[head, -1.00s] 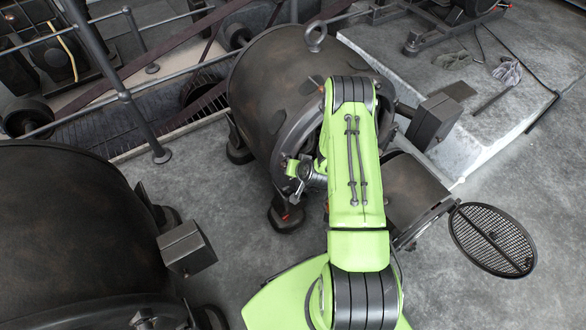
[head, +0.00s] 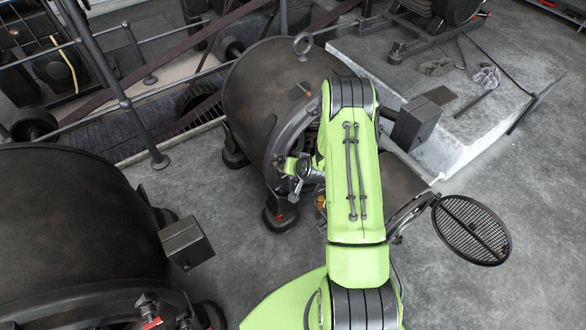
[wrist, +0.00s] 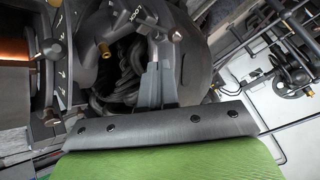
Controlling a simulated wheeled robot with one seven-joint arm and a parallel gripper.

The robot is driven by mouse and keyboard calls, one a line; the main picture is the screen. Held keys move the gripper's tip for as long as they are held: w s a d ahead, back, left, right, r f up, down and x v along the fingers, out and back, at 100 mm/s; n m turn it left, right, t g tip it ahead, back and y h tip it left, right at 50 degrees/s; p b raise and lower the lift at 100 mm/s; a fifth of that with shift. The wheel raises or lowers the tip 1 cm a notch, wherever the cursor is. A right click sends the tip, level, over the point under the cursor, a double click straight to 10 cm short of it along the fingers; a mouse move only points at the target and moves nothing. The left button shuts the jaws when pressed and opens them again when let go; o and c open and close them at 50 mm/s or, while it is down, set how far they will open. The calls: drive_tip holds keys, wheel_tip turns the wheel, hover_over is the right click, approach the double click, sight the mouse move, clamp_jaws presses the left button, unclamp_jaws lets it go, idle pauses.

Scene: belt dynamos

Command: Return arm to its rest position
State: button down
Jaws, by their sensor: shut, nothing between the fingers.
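In the wrist view my gripper (wrist: 156,86) shows as dark fingers close together, with nothing between them. They point at the dark open end of a machine, where thick coils (wrist: 122,75) show; I cannot tell whether they touch anything. In the head view my green arm reaches forward over the front of the middle dynamo (head: 262,85), a dark drum with a ring on top, and hides part of its open end. My fingers cannot be made out there.
A second dynamo (head: 70,225) stands at the left. A round mesh cover (head: 470,230) sticks out right of my arm. A dark box (head: 418,118) stands beside a raised stone slab (head: 440,75). Railings (head: 120,95) run at upper left. Floor at lower right is clear.

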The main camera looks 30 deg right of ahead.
idle(0.3)
drive_tip(key=s+a+r+n+p, duration=0.2)
drive_tip(key=a+r, duration=0.1)
drive_tip(key=r, duration=0.7)
drive_tip(key=s+a+r+n+g+p, duration=0.1)
drive_tip(key=s+a+r+p, duration=0.15)
drive_tip(key=r, duration=0.75)
drive_tip(key=s+a+r+n+p, duration=0.15)
drive_tip(key=a+r, duration=0.25)
drive_tip(key=r, duration=0.7)
drive_tip(key=s+a+r+p, duration=0.1)
drive_tip(key=s+r, duration=0.3)
drive_tip(key=s, duration=0.3)
drive_tip(key=s+a+r+n+g+p, duration=0.1)
drive_tip(key=s+r, duration=0.3)
drive_tip(key=s, duration=0.4)
drive_tip(key=s+a+r+n+p, duration=0.1)
drive_tip(key=s+a+r, duration=0.1)
drive_tip(key=s+r, duration=0.3)
drive_tip(key=s, duration=0.3)
drive_tip(key=shift+a+g+p, duration=0.15)
drive_tip(key=shift+g+p, duration=0.2)
drive_tip(key=shift+g, duration=0.05)
